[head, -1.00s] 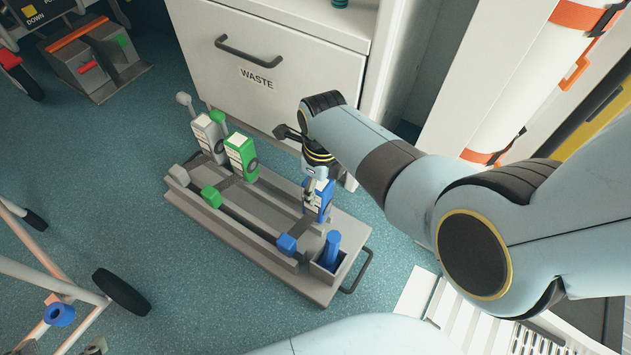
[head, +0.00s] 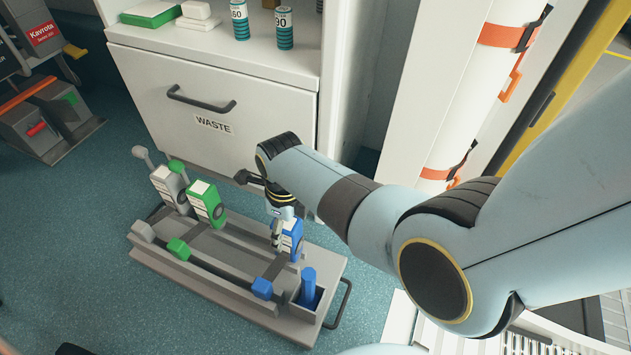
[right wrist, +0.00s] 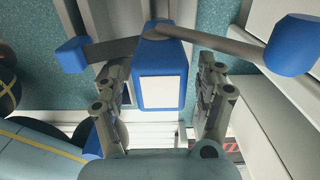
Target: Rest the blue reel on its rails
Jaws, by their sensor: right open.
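The blue reel (head: 291,239) is a blue block with a white label. It stands at the right part of a grey tray (head: 215,290) on the floor, beside a green reel (head: 207,204) and a grey reel (head: 169,188). My right gripper (head: 277,229) is at the blue reel from above. In the right wrist view the blue reel (right wrist: 160,85) lies between its two open fingers, with a blue cube (right wrist: 72,55) on a dark strip to the left and a blue knob (right wrist: 291,45) on a grey rod to the right. My left gripper is out of view.
A white cabinet with a waste drawer (head: 195,110) stands close behind the tray. A blue cylinder (head: 308,285) stands in a small compartment at the tray's right end, near a dark handle (head: 341,304). Open floor (head: 70,250) lies to the left.

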